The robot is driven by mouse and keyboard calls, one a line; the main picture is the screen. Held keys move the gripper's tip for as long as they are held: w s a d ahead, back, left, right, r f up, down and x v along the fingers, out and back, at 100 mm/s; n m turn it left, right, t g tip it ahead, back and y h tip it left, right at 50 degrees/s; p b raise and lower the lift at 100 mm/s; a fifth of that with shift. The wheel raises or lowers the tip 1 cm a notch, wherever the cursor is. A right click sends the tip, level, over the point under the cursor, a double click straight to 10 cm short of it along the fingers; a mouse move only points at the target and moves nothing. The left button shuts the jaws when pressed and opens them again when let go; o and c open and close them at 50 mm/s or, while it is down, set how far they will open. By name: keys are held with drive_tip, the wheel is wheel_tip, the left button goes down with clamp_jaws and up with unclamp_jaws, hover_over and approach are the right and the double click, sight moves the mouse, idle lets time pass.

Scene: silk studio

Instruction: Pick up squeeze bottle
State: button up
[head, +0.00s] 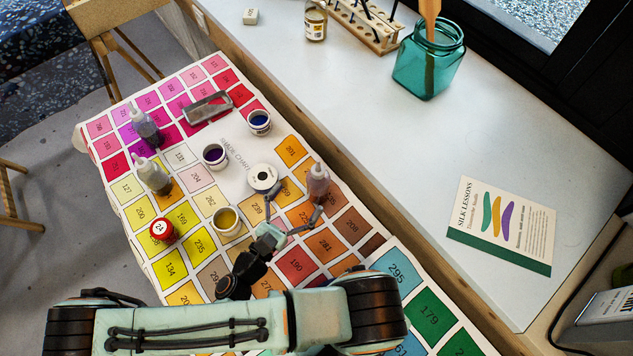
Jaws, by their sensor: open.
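Three squeeze bottles with pointed tips stand on the colour chart. A brownish-mauve squeeze bottle (318,183) stands upright at the chart's right side. A pale squeeze bottle (155,177) and a greyish squeeze bottle (145,128) stand at the left. My gripper (296,204) is open, with its fingers spread low over the chart. Its right fingertip is close to the base of the mauve bottle; I cannot tell whether they touch. Nothing shows between the fingers.
A metal bar (207,107) lies farther back. The raised white sill (400,150) borders the right.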

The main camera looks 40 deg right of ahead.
sight(312, 196)
drive_tip(key=f, duration=0.5)
drive_tip(key=d+f, duration=0.1)
drive_tip(key=f, duration=0.1)
drive_tip(key=shift+w+f, duration=0.15)
drive_tip(key=shift+f, duration=0.2)
drive_tip(key=x, duration=0.6)
drive_tip(key=shift+w+d, duration=0.1)
drive_tip(key=shift+d, duration=0.1)
drive_tip(key=c, duration=1.3)
